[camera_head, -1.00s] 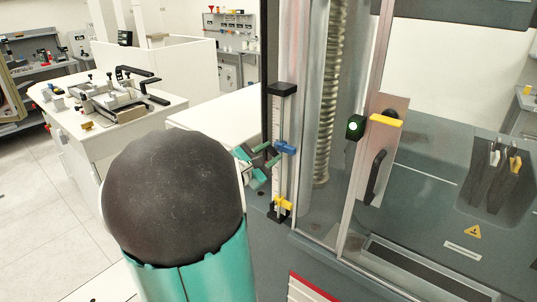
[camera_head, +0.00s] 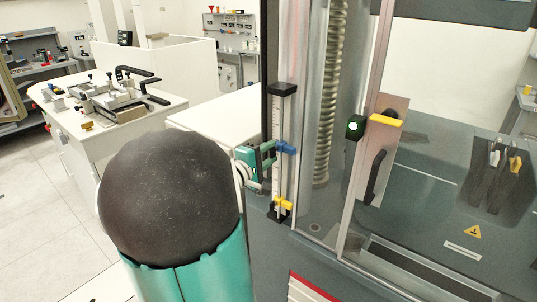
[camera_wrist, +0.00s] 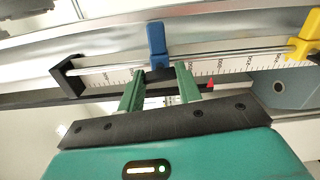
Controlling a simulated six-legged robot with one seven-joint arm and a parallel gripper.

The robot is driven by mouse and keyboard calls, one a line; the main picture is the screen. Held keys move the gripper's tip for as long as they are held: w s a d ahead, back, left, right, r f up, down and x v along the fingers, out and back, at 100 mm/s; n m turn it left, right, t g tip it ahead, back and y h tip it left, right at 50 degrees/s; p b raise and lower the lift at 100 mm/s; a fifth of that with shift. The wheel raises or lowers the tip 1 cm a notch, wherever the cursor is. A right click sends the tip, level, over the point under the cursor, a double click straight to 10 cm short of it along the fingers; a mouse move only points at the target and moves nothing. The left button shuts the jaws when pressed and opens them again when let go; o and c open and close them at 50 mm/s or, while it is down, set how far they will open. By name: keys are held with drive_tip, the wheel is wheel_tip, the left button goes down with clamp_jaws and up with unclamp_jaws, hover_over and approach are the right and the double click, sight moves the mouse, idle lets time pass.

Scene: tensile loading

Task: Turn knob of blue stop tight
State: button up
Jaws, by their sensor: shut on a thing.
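The blue stop (camera_head: 287,149) sits on the upright scaled rail (camera_head: 276,125), above the yellow stop (camera_head: 282,209). In the wrist view the blue stop (camera_wrist: 157,44) straddles the rail, with the yellow stop (camera_wrist: 304,40) to its right. My gripper (camera_wrist: 159,76) has its two green fingers on either side of a small dark knob (camera_wrist: 158,74) at the base of the blue stop, and is shut on it. The fingertips partly hide the knob. In the head view my gripper (camera_head: 270,150) reaches the blue stop from the left.
The testing machine's metal frame and ribbed column (camera_head: 327,100) stand just right of the rail. A white bench (camera_head: 215,122) lies behind, left of the rail.

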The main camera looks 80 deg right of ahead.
drive_tip(key=shift+m, duration=0.6)
drive_tip(key=o, duration=1)
drive_tip(key=v, duration=1.3)
drive_tip(key=shift+w+a, duration=0.2)
drive_tip(key=shift+a, duration=0.15)
